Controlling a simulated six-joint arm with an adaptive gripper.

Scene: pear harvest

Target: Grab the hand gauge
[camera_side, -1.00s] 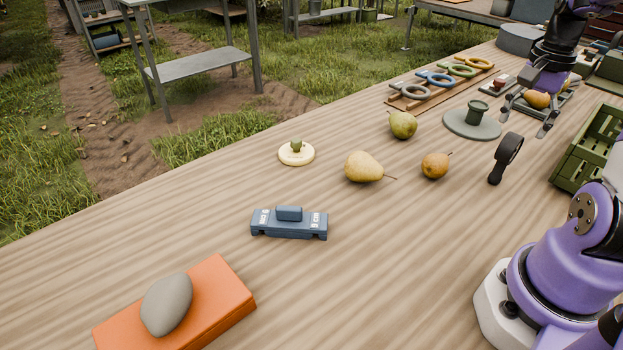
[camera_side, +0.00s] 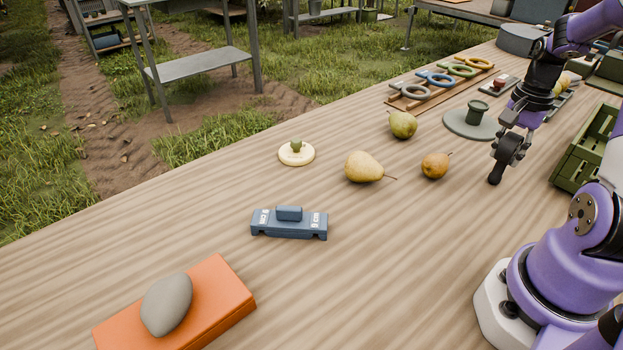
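Near the gauge are a small brown pear (camera_side: 435,165), a green pear (camera_side: 403,125), a yellow pear (camera_side: 363,167), a round green stand (camera_side: 458,125) and a green crate (camera_side: 577,168). A rack of coloured rings (camera_side: 437,80) stands behind.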

